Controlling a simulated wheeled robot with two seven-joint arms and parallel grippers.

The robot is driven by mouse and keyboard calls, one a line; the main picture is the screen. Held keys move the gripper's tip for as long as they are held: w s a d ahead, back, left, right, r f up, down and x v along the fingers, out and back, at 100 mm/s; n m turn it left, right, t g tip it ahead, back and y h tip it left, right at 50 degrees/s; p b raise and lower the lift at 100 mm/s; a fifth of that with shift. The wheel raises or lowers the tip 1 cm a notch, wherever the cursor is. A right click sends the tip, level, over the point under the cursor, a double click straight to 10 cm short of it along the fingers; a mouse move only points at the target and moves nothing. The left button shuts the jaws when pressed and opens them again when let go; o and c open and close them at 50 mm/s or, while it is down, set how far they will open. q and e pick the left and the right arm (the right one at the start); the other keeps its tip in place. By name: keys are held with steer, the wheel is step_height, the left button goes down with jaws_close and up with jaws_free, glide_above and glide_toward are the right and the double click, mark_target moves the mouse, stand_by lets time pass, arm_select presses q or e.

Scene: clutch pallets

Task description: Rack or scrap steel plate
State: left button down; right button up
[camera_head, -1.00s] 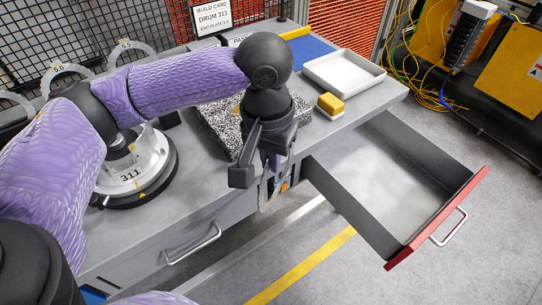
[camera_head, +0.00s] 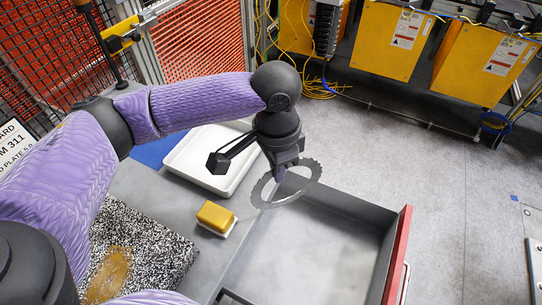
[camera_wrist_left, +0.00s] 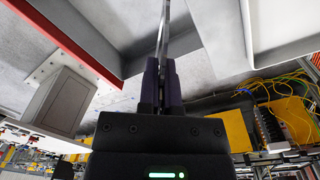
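A thin steel ring plate with a toothed outer edge (camera_head: 314,176) hangs from my left gripper (camera_head: 279,172), tilted, above the back left part of an open red-fronted drawer (camera_head: 397,255). In the left wrist view the plate shows edge-on as a narrow strip (camera_wrist_left: 164,38) between the fingers of my left gripper (camera_wrist_left: 162,80), which are shut on it. The drawer's visible floor is bare. My right gripper is not in view.
A white tray (camera_head: 178,162), empty where visible, stands on the bench left of the gripper. A yellow block (camera_head: 214,214) sits near the bench edge. A speckled slab (camera_head: 155,240) lies at lower left. Open floor (camera_head: 455,200) lies right of the drawer.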

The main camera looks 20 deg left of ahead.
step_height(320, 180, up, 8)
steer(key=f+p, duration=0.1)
steer(key=p, duration=0.6)
arm_select(q)
step_height(320, 180, down, 9)
steer(key=d+m+y+b, duration=0.1)
steer(key=m+b, duration=0.6)
steer(key=m, duration=1.2)
steer(key=shift+s+d, duration=0.2)
steer(key=shift+d, duration=0.7)
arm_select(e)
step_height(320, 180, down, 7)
arm_select(q)
steer(key=shift+r, duration=0.1)
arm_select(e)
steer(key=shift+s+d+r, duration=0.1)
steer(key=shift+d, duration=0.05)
arm_select(q)
steer(key=c, duration=0.7)
jaws_free()
steer(key=shift+c, duration=0.2)
step_height(320, 180, up, 10)
steer(key=p, duration=0.2)
steer(key=shift+w+d, duration=0.15)
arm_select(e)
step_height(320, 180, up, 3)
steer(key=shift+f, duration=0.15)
